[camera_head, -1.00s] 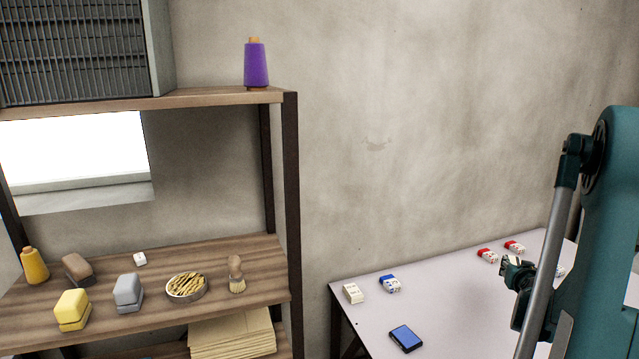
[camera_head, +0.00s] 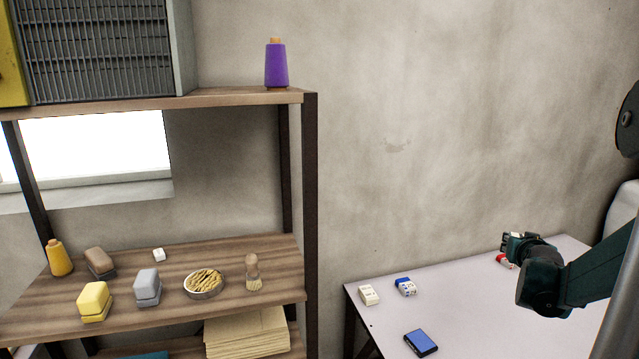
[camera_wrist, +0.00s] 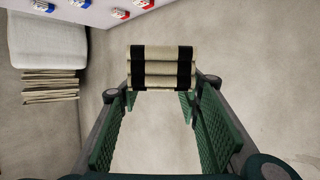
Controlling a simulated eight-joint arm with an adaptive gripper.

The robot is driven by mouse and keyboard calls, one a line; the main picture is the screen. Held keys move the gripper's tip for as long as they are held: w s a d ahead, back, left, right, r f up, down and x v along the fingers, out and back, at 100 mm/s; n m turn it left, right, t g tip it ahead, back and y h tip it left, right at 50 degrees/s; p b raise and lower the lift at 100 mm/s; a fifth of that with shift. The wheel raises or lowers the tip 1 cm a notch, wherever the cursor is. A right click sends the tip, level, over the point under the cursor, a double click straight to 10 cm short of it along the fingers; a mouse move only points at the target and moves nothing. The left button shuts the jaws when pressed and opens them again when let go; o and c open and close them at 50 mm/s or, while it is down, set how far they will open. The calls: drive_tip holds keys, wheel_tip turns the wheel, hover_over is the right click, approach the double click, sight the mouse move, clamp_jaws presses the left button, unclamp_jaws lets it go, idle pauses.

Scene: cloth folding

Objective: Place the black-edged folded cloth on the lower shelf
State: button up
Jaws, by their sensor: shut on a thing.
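A folded beige cloth with black edges (camera_wrist: 163,69) shows in the wrist view, at the far end of my gripper (camera_wrist: 160,92). My gripper is shut on it, with green fingers on either side and bare floor behind. The cloth is not visible in the head view. The shelf unit stands at left in the head view. Its middle board (camera_head: 235,305) bears several small objects. Part of a lower board (camera_head: 297,347) shows beneath it, with a stack of beige folded sheets (camera_head: 245,335) on it; the rest is cut off by the picture edge.
A purple thread cone (camera_head: 276,65) stands on the top board. A brush (camera_head: 253,272) and a round dish (camera_head: 204,283) are on the middle board. A pale table (camera_head: 470,290) at right holds small boxes and a blue item (camera_head: 421,342). A dark post (camera_head: 310,200) bounds the shelf.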

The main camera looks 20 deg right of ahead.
drive_tip(key=s+a+r, duration=0.2)
drive_tip(key=a+r, duration=0.7)
drive_tip(key=a, duration=0.2)
drive_tip(key=shift+r+t, duration=0.25)
drive_tip(key=shift+t, duration=0.05)
drive_tip(key=shift+a, duration=0.1)
idle(0.8)
